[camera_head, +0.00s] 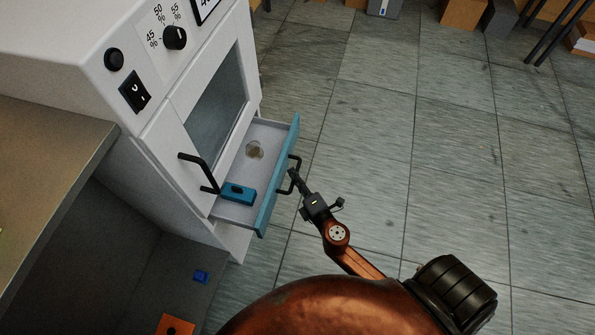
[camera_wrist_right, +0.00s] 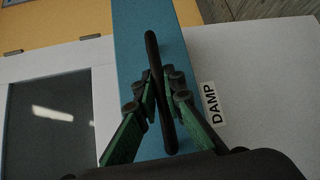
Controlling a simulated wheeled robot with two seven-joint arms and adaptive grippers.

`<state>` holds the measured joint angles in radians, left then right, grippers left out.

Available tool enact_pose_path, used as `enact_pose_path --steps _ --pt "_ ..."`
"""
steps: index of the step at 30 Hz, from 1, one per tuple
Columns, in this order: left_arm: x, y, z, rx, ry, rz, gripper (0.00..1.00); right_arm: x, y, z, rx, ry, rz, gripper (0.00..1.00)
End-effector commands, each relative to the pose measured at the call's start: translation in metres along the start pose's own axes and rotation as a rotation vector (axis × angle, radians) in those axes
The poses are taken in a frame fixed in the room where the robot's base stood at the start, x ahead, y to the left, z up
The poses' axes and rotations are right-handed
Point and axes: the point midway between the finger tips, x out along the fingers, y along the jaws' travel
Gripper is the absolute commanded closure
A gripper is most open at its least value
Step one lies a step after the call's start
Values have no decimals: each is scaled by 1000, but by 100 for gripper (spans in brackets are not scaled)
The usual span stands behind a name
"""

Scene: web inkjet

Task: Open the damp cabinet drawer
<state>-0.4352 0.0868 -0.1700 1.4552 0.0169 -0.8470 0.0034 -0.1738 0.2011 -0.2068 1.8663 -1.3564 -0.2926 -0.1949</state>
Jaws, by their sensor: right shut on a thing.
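The damp cabinet (camera_head: 150,75) is a white unit with a dial and a glass door at the left of the head view. Its drawer stands pulled out, with a blue front (camera_head: 277,180) and a black bar handle (camera_head: 296,175). My right gripper (camera_head: 293,177) is at the handle. In the right wrist view its green fingers (camera_wrist_right: 160,95) are shut around the black handle (camera_wrist_right: 158,75), in front of the blue drawer front. A "DAMP" label (camera_wrist_right: 212,103) shows beside it. My left gripper is not in view.
A grey-topped bench (camera_head: 50,165) stands at the near left, with a small blue item (camera_head: 201,276) and an orange item (camera_head: 175,325) below it. The tiled floor (camera_head: 400,150) right of the drawer is clear. Boxes (camera_head: 465,14) stand at the far right.

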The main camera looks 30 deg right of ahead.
Motion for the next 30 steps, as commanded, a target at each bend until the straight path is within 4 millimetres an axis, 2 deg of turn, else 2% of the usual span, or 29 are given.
enact_pose_path --steps 13,14,21,30 --pt "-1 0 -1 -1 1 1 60 -1 0 -2 -1 10 1 100" --pt "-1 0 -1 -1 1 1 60 -1 0 -2 0 10 1 89" --pt "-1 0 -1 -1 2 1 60 -1 0 -1 0 8 1 73" --pt "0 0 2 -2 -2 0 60 -3 0 -1 0 7 1 73"
